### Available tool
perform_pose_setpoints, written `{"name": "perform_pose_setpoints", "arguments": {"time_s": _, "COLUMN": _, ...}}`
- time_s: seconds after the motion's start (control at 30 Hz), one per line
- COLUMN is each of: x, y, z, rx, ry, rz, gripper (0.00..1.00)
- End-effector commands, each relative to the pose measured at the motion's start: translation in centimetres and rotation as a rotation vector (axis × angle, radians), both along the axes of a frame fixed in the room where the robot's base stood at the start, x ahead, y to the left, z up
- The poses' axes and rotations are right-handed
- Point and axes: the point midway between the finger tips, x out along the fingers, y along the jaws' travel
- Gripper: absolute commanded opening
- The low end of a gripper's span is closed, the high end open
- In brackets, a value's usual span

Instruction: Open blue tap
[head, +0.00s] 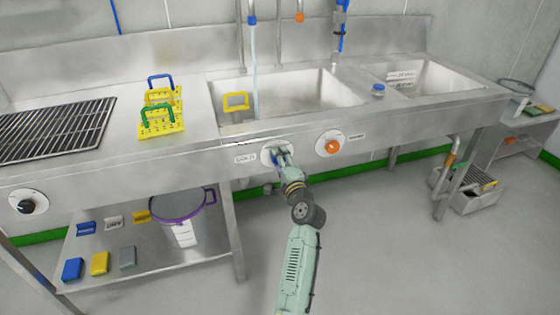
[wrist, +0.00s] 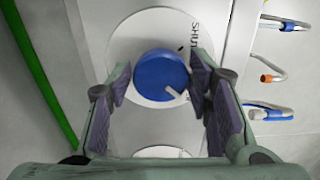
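The blue tap knob (wrist: 160,76) sits on a round white plate (wrist: 128,45) on the sink front, and a white mark on it points to the lower right in the wrist view. My gripper (wrist: 161,80) has one finger on each side of the knob, the pads right at its edges. In the head view my gripper (head: 279,156) covers most of the knob. A pale blue stream of water (head: 256,85) runs from the blue-ringed spout (head: 252,20) into the middle basin (head: 300,92).
An orange knob (head: 332,146) is on the sink front just right of my gripper. A lower shelf (head: 150,255) holds a purple-rimmed pot (head: 182,206).

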Motion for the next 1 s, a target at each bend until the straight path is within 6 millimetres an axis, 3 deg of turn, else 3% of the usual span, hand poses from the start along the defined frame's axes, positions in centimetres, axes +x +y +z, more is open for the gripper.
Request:
{"name": "perform_pose_setpoints", "arguments": {"time_s": 0.2, "x": 0.0, "y": 0.0, "z": 0.0, "rx": -0.002, "ry": -0.001, "rz": 0.0, "gripper": 0.61}}
{"name": "perform_pose_setpoints", "arguments": {"time_s": 0.57, "x": -0.6, "y": -0.2, "z": 0.0, "rx": -0.003, "ry": -0.001, "rz": -0.001, "gripper": 0.61}}
{"name": "perform_pose_setpoints", "arguments": {"time_s": 1.0, "x": -8.6, "y": -2.9, "z": -0.1, "rx": -0.003, "ry": 0.001, "rz": -0.002, "gripper": 0.61}}
